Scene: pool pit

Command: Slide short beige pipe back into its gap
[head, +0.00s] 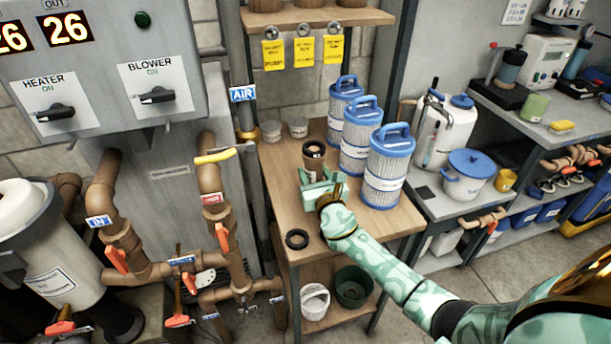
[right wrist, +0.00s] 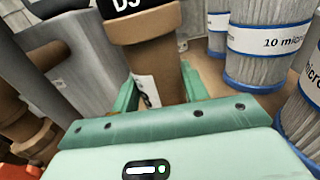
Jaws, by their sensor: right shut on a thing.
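A short tan-brown pipe (head: 313,157) stands upright over the wooden table, with a dark open top; it also shows in the right wrist view (right wrist: 150,55) with a wider collar and a black label above. My right gripper (head: 317,177) is shut on this pipe from the near side, one finger on each side, as the right wrist view (right wrist: 158,88) shows. I cannot tell whether the pipe's bottom touches the table. Brown pipework (head: 211,190) with red-orange handles runs along the left panel; I cannot make out the pipe's gap in it. My left gripper is out of view.
Several blue-capped filter cartridges (head: 389,170) stand close right of the pipe. Small tubs (head: 271,131) stand behind. A control panel (head: 105,60) hangs at upper left.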

